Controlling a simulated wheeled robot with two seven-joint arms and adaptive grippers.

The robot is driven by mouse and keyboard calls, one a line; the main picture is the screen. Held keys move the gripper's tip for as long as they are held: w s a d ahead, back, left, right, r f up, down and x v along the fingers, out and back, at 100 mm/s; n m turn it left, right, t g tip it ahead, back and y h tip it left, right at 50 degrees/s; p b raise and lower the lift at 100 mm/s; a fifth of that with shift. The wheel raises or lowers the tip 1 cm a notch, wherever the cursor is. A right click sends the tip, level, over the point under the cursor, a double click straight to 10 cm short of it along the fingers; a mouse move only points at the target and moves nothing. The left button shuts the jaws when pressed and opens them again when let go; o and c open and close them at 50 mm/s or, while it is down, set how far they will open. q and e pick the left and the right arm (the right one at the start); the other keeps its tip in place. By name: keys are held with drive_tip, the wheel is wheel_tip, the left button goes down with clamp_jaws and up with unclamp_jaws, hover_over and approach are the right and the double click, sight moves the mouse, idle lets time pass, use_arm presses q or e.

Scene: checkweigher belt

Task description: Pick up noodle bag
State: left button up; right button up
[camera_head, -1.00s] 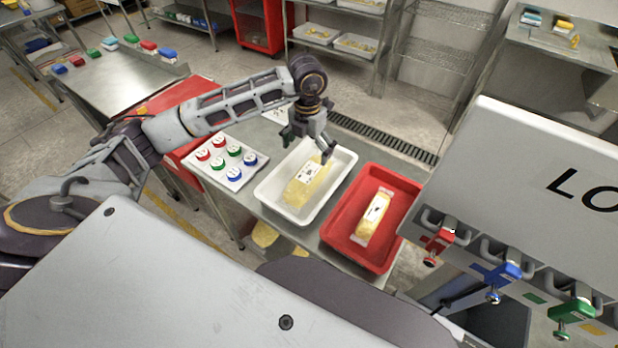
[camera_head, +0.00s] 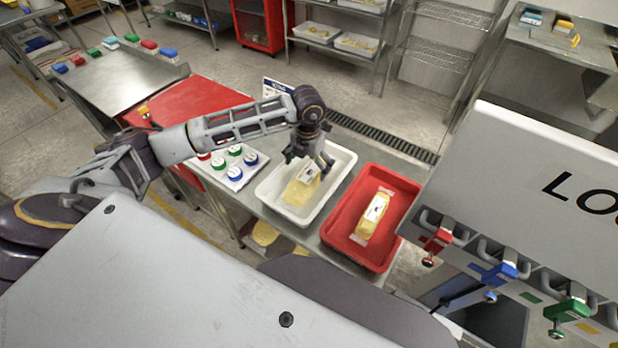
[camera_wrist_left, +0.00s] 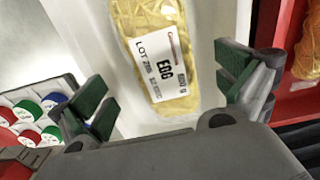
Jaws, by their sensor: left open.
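A yellow noodle bag (camera_head: 299,192) with a white label lies in the white tray (camera_head: 262,193). In the left wrist view the noodle bag (camera_wrist_left: 147,14) is labelled EGG and fills the middle. My left gripper (camera_head: 308,164) points down over the white tray, above the far end of the bag. In the left wrist view the left gripper (camera_wrist_left: 160,88) is open and empty, its green-padded fingers on either side of the bag's labelled part. The gripper hides part of the bag in the head view. My right gripper is not in view.
A red tray (camera_head: 334,232) to the right holds another yellow bag (camera_head: 374,212). A white board with red, green and blue knobs (camera_head: 235,173) stands left of the white tray. A large light panel (camera_head: 530,165) with coloured padlocks is at the right.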

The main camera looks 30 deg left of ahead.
sight(309, 172)
use_arm(q)
drive_tip(key=shift+f, duration=0.1)
drive_tip(key=shift+d+f+p, duration=0.1)
drive_tip(key=shift+f+p, duration=0.2)
drive_tip(key=shift+f, duration=0.35)
drive_tip(key=shift+f+p, duration=0.35)
drive_tip(key=shift+f, duration=1.5)
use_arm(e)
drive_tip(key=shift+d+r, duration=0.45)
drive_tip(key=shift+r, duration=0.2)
use_arm(q)
drive_tip(key=c, duration=1.4)
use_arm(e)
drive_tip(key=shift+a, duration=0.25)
use_arm(q)
drive_tip(key=shift+r, duration=0.1)
drive_tip(key=shift+c, duration=0.2)
